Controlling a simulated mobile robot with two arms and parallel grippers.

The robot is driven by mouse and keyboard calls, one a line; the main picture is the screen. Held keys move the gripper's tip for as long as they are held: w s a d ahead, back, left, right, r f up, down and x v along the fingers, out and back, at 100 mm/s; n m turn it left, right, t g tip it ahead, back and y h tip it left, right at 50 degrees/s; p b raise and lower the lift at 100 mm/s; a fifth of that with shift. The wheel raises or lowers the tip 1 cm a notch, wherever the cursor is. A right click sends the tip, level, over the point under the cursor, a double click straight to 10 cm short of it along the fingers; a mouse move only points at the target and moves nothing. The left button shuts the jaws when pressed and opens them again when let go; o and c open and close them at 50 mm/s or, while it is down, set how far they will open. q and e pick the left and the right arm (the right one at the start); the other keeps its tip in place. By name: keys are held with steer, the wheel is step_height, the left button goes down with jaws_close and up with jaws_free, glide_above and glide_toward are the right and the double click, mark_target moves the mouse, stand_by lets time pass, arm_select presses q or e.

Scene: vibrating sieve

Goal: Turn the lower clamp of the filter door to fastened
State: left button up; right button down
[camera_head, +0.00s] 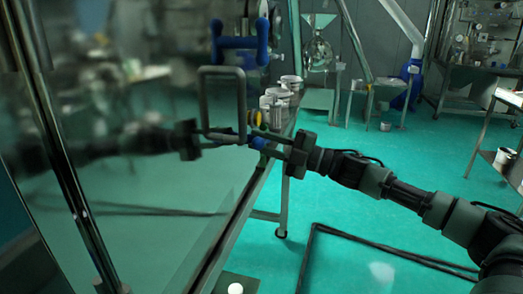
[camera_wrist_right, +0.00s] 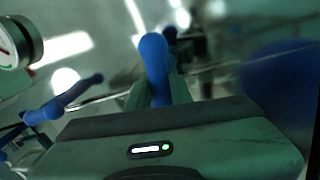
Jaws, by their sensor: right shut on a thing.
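The filter door (camera_head: 130,215) is a large, reflective glass panel on the left in the head view. A grey rectangular handle (camera_head: 241,105) stands at its right edge. The lower clamp (camera_head: 257,142) shows a blue handle just below that grey handle. My right gripper (camera_head: 268,147) is shut on this blue handle, with its fingers on either side. In the right wrist view, the rounded blue end of the clamp handle (camera_wrist_right: 154,55) stands up between the fingers. The clamp's pivot is hidden by the gripper. My left gripper is not in view.
A blue fitting (camera_head: 240,45) sits above the grey handle. Metal canisters (camera_head: 281,98) stand behind the door edge. A round gauge (camera_wrist_right: 18,42) and a blue lever (camera_wrist_right: 62,103) show in the wrist view. The green floor at right is largely clear.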

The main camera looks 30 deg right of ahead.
steer(key=shift+f+n+g+y+b, duration=0.15)
steer(key=shift+n+b, duration=0.2)
steer(key=shift+n, duration=0.35)
steer(key=shift+f+n+g+y+b, duration=0.15)
steer(key=shift+n+b, duration=0.2)
steer(key=shift+n, duration=0.35)
steer(key=shift+r, duration=0.15)
steer(key=c, duration=1.3)
jaws_free()
